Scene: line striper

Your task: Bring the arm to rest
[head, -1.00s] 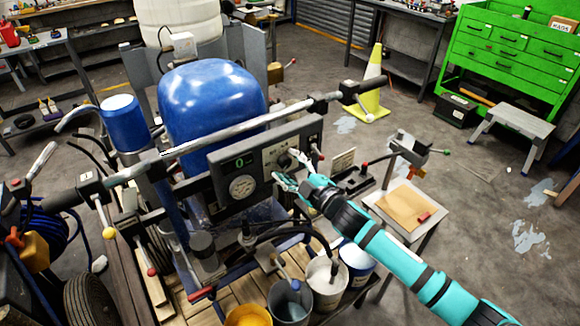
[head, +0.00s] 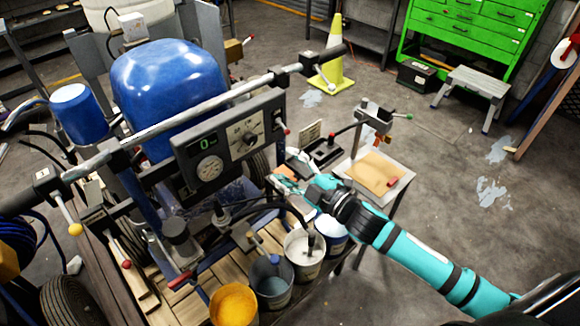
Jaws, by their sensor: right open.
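My right arm comes in from the lower right, teal and black. Its gripper (head: 285,172) is open and empty, with its fingers pointing left. It shows in front of the lower right corner of the striper's dark control panel (head: 232,142). The panel has a green display reading 0, a round gauge and a knob (head: 250,138). The gripper appears apart from the knob; whether it touches the machine I cannot tell. The line striper has a blue tank (head: 170,85) and a long handlebar (head: 200,105). My left gripper is not in view.
Paint buckets stand below the gripper: yellow (head: 233,305), grey (head: 272,283) and white (head: 303,256). A small side table (head: 401,181) is right of the gripper. A yellow cone (head: 331,70), step stool (head: 472,88) and green tool cabinet (head: 460,28) stand behind.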

